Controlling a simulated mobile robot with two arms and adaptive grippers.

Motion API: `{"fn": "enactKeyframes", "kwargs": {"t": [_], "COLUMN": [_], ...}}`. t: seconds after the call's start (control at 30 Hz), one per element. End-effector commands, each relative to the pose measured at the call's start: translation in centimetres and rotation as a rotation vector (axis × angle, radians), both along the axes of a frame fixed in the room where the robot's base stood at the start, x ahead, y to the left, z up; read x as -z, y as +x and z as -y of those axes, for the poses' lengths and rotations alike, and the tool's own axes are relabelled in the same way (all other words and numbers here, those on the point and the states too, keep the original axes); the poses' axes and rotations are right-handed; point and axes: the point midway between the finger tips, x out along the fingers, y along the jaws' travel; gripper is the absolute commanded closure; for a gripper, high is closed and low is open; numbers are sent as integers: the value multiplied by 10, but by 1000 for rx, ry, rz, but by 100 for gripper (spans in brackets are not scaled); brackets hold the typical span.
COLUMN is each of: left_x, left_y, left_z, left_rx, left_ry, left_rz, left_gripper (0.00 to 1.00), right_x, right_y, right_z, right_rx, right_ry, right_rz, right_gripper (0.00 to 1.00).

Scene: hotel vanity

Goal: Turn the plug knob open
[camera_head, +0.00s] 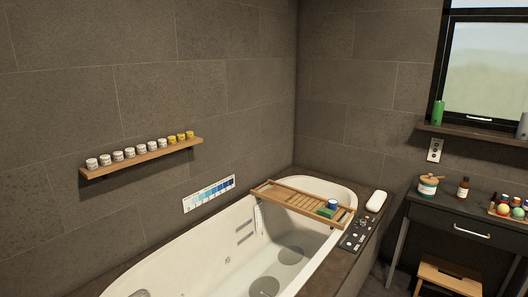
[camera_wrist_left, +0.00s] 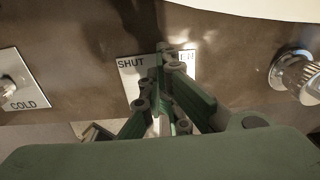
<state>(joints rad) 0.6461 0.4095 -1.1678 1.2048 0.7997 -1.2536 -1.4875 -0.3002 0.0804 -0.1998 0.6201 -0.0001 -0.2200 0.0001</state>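In the left wrist view, a pale plate (camera_wrist_left: 131,80) on the brown panel reads "SHUT" on its left, and part of the word on its right is covered, with "EN" showing. My left gripper (camera_wrist_left: 168,55) is in front of the middle of this plate, its dark green fingers converging there. The plug knob itself is hidden behind the fingers, so I cannot tell whether they touch it or hold it. Neither gripper is in the head view, and my right gripper is in no view.
In the left wrist view, a "COLD" plate (camera_wrist_left: 22,82) with a metal knob is at left, and a chrome fitting (camera_wrist_left: 300,74) is at right. The head view shows the bathtub (camera_head: 213,251), a wooden tray (camera_head: 285,199) across it and a dark vanity (camera_head: 463,216).

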Motion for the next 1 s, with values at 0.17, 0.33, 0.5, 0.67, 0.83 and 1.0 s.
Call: {"fn": "enactKeyframes", "kwargs": {"t": [0.17, 0.33, 0.5, 0.67, 0.83, 1.0], "left_x": [1, -8, -30, -50, -63, -61], "left_y": [4, 6, 6, 7, 7, 7], "left_z": [-5, -6, -5, -5, -5, -5], "left_rx": [-2, -1, -1, -1, -1, -1], "left_ry": [3, 2, 2, 1, 1, 1], "left_rz": [-2, 0, 3, 3, 4, 4], "left_gripper": [100, 100, 100, 100, 100, 100], "right_x": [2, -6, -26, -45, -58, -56], "right_y": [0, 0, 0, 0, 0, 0], "right_z": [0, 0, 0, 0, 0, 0], "right_rx": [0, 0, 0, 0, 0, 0], "right_ry": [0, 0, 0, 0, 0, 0], "right_rz": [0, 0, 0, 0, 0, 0], "right_gripper": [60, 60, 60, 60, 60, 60]}}
